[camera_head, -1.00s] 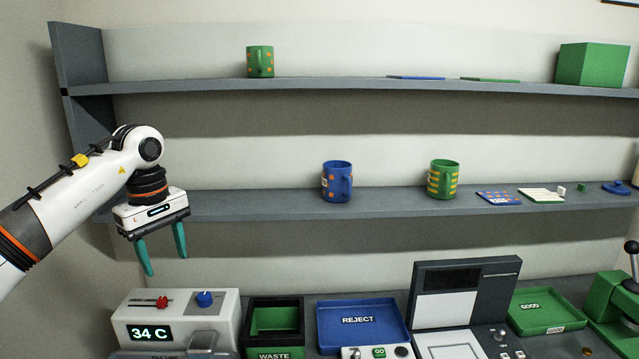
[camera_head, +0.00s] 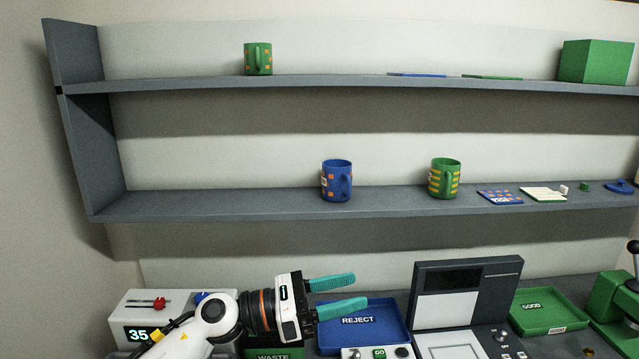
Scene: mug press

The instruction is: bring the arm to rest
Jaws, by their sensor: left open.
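My left gripper (camera_head: 338,296) is low in the head view. Its two teal fingers are apart, pointing right, with nothing between them. It hangs in front of the waste bin (camera_head: 273,354) and overlaps the left part of the blue REJECT tray (camera_head: 385,322) in the picture. My left arm (camera_head: 185,340) comes in from the bottom left and hides part of the heater box and most of the waste bin. My right gripper is not in view.
Two shelves cross the back. A green mug (camera_head: 258,59) is on the upper one; a blue mug (camera_head: 337,181) and a green-yellow mug (camera_head: 444,178) are on the lower one. A display machine (camera_head: 463,295), green GOOD tray (camera_head: 548,311) and green press (camera_head: 615,310) stand right.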

